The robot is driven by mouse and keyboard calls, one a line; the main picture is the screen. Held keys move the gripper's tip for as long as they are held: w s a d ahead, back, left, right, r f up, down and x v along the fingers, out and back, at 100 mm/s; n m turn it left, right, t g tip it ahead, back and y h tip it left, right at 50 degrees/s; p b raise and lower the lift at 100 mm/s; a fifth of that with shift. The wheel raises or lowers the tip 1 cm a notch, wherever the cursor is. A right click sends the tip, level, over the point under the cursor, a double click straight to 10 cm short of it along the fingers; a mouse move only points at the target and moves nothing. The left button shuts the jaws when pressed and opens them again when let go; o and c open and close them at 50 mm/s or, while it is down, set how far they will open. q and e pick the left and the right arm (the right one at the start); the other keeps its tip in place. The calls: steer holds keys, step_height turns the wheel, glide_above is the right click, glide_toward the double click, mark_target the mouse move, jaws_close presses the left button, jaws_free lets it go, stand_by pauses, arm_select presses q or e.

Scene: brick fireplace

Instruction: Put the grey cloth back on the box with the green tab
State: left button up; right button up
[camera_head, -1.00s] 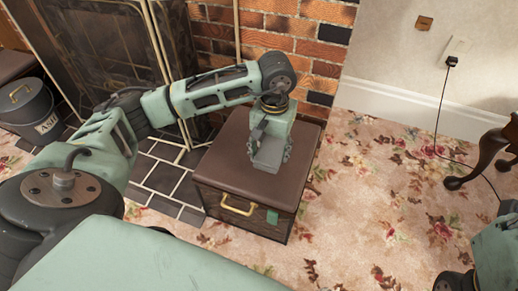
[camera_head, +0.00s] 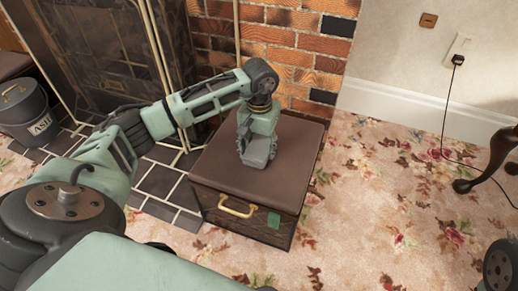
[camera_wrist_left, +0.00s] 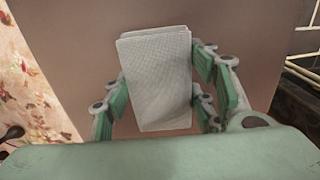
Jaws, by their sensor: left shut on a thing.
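The grey cloth (camera_wrist_left: 156,80), a folded pale rectangle with a fine weave, is between the fingers of my left gripper (camera_wrist_left: 160,100), which is shut on it. In the head view, my left gripper (camera_head: 256,154) points down over the brown padded lid of the box (camera_head: 215,172). The box has a brass handle (camera_head: 238,207) and a green tab (camera_head: 273,220) on its front. The lid fills the background behind the cloth in the left wrist view. I cannot tell whether the cloth touches the lid. My right gripper is out of view.
A brick wall (camera_head: 300,60) and fireplace screen (camera_head: 95,55) stand behind the box. An ash bucket (camera_head: 28,112) is at the left. A dark curved furniture leg (camera_head: 492,160) and a power cord (camera_head: 445,110) are at the right. Floral carpet (camera_head: 375,190) right of the box is clear.

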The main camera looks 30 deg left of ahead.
arm_select(q)
steer(key=shift+f, duration=0.1)
steer(key=o, duration=1)
